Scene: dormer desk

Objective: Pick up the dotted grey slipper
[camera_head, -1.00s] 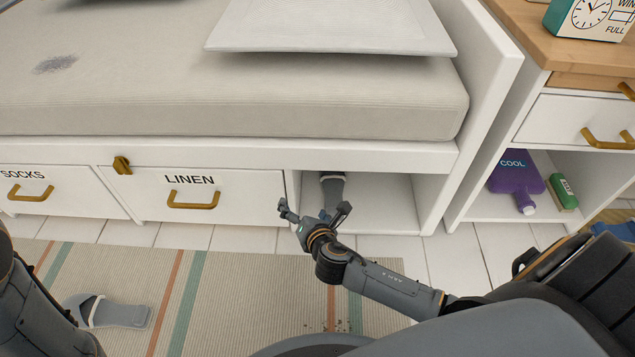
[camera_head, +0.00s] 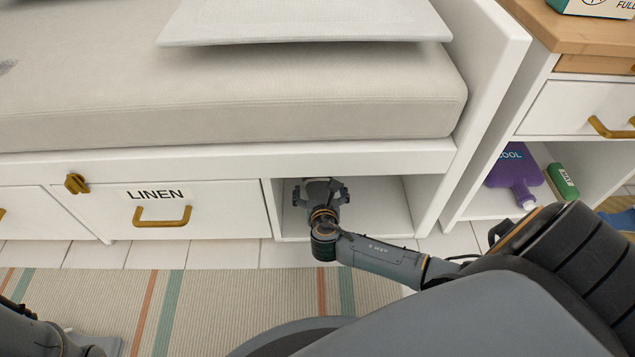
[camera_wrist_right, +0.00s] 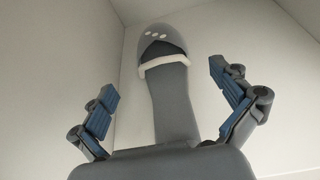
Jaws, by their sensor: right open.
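The dotted grey slipper (camera_wrist_right: 172,100) shows in the right wrist view, with white dots on its toe and a white band across it. It lies inside the open cubby (camera_head: 378,207) under the bed. My right gripper (camera_head: 320,190) reaches into this cubby and hides the slipper in the head view. In the wrist view the right gripper's fingers (camera_wrist_right: 164,80) are spread apart, one on each side of the slipper, with gaps on both sides.
The cubby's side walls stand close around my right gripper. A closed LINEN drawer (camera_head: 165,211) is to its left.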

